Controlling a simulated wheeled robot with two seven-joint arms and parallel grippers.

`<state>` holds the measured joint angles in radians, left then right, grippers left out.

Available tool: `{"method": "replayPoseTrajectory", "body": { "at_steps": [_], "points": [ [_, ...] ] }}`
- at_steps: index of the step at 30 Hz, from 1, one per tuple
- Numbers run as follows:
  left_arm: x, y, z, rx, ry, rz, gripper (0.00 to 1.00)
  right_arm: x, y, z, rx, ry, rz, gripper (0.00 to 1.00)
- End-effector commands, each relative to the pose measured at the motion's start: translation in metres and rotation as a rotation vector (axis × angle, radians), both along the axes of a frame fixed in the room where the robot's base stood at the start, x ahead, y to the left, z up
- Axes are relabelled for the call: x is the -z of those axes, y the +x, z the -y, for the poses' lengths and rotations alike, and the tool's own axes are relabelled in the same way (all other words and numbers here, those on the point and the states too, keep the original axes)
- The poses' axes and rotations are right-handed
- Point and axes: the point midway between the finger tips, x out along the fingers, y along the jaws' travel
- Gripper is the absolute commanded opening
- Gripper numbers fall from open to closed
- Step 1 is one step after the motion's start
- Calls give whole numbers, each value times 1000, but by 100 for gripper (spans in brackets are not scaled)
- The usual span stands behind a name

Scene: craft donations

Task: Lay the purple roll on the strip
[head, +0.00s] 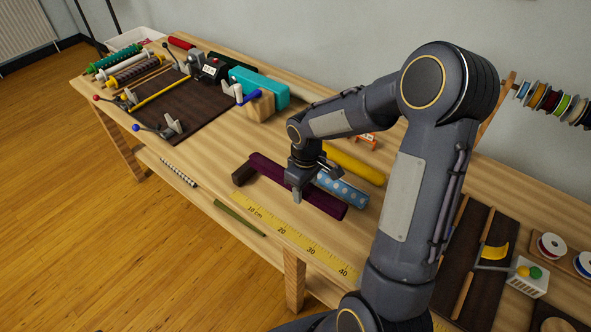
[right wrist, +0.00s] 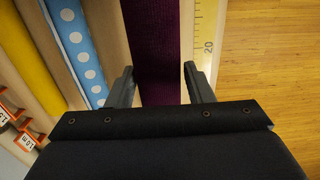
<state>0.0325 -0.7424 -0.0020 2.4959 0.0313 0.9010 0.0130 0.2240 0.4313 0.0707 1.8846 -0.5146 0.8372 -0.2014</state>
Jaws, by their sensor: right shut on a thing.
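The purple roll (head: 322,202) lies lengthwise beside the yellow measuring strip (head: 292,236), on its far side in the head view. My right gripper (head: 297,192) is over the roll's middle, pointing down, and shut on it. In the right wrist view, the purple roll (right wrist: 155,45) runs between the two fingers (right wrist: 160,84), and the strip (right wrist: 204,30) with its 20 mark lies to its right. I cannot tell whether the roll is lifted off the table. A dark brown block (head: 243,173) is by the roll's left end. My left gripper is not in view.
A blue dotted roll (head: 343,189) and a yellow roll (head: 355,165) lie just behind the purple one. Ribbon spools (head: 552,246) sit at the right.

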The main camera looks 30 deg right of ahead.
Motion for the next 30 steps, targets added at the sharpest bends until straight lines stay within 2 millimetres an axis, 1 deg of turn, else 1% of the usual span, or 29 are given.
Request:
{"method": "replayPoseTrajectory", "body": {
  "at_steps": [8, 27, 30],
  "points": [
    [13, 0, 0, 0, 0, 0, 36, 16, 0, 0, -2, 1, 0, 20],
    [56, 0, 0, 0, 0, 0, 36, 73, 0, -1, -1, 1, 0, 20],
    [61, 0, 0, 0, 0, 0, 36, 79, 0, -1, -1, 0, 0, 20]
  ]
}}
